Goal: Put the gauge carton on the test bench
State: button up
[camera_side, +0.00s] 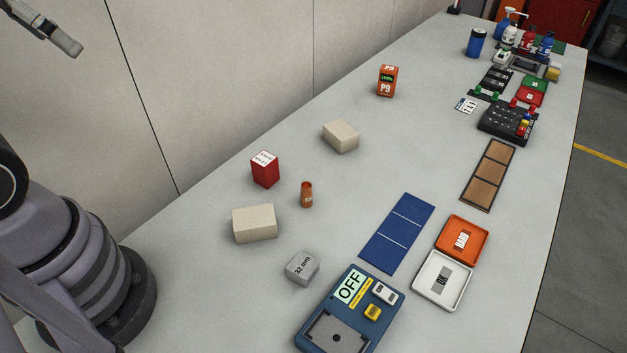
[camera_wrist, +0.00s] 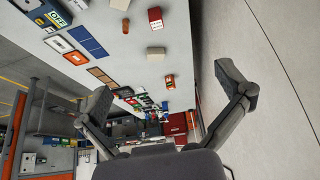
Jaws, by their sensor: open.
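A red carton with a white printed top (camera_side: 265,170) stands upright on the pale table; its print is too small to read. It also shows in the wrist view (camera_wrist: 155,20). An orange box marked P9 (camera_side: 387,82) stands farther back, also in the wrist view (camera_wrist: 170,81). I cannot tell for sure which is the gauge carton. The blue unit with an OFF sign and a grey plate (camera_side: 347,312), likely the test bench, lies at the front; the plate is empty. My gripper (camera_wrist: 163,85) is open and empty, high above and apart from everything on the table.
Two beige blocks (camera_side: 255,223) (camera_side: 341,136), a brown cylinder (camera_side: 306,195) and a grey 32 mm block (camera_side: 302,268) stand around the red carton. A blue mat (camera_side: 397,233), orange tray (camera_side: 484,240) and white tray (camera_side: 417,288) lie right. Bottles and tools crowd the far end.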

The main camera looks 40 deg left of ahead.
jog(key=shift+w, duration=0.1)
jog(key=n, duration=1.4)
send_over(338, 131)
jog(key=s, duration=0.5)
notch_tip(338, 131, down, 28)
jog(key=x, duration=0.7)
jog(key=shift+s+f, duration=0.25)
jog(key=shift+f, duration=0.05)
jog(key=shift+x, duration=3)
jog(key=shift+g, duration=0.3)
jog(key=c, duration=1.2)
